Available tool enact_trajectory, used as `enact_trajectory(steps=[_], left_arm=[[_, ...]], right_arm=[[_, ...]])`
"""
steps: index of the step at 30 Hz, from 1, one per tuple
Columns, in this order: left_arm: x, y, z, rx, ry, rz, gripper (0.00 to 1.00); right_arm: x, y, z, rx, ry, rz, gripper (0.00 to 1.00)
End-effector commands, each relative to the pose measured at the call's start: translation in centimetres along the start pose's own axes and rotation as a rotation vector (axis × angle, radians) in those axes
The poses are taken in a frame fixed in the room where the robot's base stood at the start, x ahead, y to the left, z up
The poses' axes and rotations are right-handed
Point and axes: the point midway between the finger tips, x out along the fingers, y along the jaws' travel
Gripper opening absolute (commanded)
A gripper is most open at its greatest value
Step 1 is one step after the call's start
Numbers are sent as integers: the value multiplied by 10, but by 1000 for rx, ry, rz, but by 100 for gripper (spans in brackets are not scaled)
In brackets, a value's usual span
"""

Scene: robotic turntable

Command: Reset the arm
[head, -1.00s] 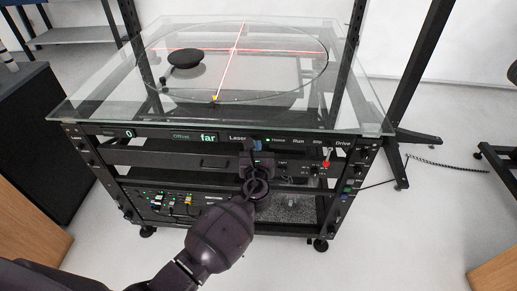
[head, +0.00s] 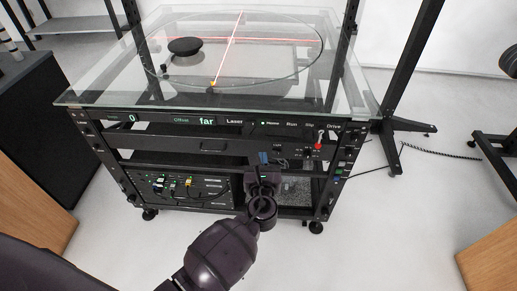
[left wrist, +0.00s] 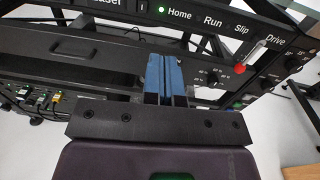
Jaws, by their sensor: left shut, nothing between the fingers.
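My left gripper (head: 264,158) is in front of the turntable rack, at the height of its lower shelves and below the labelled front panel (head: 225,122). Its blue fingers (left wrist: 165,75) are together in the left wrist view, with nothing between them. They appear apart from the rack, with the Home, Run, Slip and Drive labels beyond them. A red-knobbed lever (head: 319,144) is to the gripper's right; it also shows in the left wrist view (left wrist: 240,69). My right gripper is not in view.
A glass top (head: 120,92) with red laser lines and a black disc (head: 185,47) covers the rack. A dark cabinet (head: 40,125) stands at left, a black stand (head: 410,75) at right. Pale floor (head: 390,240) is open at the front right.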

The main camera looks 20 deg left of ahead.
Motion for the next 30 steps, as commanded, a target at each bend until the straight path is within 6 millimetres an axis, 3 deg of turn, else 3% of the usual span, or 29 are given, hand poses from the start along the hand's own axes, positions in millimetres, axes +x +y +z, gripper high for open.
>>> enact_trajectory(steps=[6, 23, 26, 30], left_arm=[[-10, -3, 0, -1, -1, 0, 0], [-10, -3, 0, -13, 0, 0, 0], [-10, -3, 0, -79, 0, -5, 0], [-10, -9, -5, -339, 48, -31, 0]], right_arm=[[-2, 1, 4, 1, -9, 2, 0], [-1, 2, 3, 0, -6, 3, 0], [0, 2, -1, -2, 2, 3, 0], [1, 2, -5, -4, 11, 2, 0]])
